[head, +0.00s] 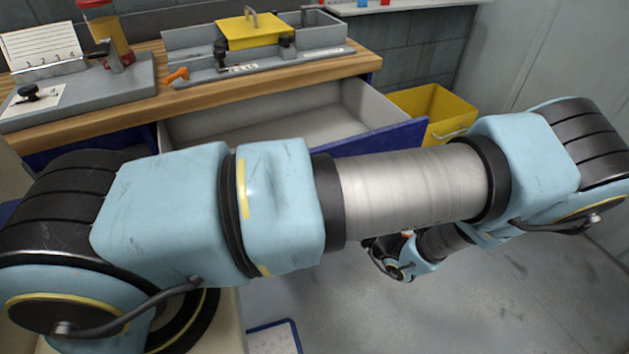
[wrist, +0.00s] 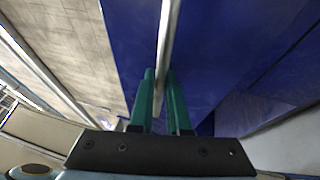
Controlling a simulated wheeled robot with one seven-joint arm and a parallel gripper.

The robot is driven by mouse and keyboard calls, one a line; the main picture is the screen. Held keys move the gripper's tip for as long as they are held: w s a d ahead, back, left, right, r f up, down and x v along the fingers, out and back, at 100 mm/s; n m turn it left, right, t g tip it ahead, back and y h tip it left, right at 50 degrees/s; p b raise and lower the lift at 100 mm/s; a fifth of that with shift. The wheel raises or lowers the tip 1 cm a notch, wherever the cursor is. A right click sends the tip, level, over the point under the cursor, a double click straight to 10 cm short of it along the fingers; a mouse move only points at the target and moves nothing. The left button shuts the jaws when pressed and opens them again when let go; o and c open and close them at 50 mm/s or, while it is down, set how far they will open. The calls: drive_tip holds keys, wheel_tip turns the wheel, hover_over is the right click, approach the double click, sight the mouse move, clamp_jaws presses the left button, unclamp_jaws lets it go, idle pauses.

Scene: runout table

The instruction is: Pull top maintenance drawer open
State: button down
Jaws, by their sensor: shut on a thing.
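The top maintenance drawer (head: 290,118) stands well open under the wooden bench top in the head view. Its grey inside looks empty where it shows, and its blue front (head: 400,136) is partly hidden behind my arm. In the wrist view the blue drawer front (wrist: 225,50) carries a long silver bar handle (wrist: 169,35). My gripper (wrist: 160,75) has its two green fingers on either side of this handle, shut on it. In the head view my gripper's fingers are hidden behind my arm.
A wooden bench top (head: 300,78) holds a grey fixture with a yellow block (head: 248,32) and an orange-handled clamp. A yellow bin (head: 437,108) stands right of the drawer, close to its front. Grey floor (head: 500,300) is open in front.

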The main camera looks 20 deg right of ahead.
idle(0.3)
drive_tip(key=c, duration=0.9)
unclamp_jaws()
drive_tip(key=shift+s+d, duration=0.1)
drive_tip(key=b+v, duration=0.3)
drive_tip(key=v, duration=0.7)
drive_tip(key=shift+s+d+f, duration=0.1)
drive_tip(key=shift+s+d, duration=0.1)
drive_tip(key=shift+s, duration=0.1)
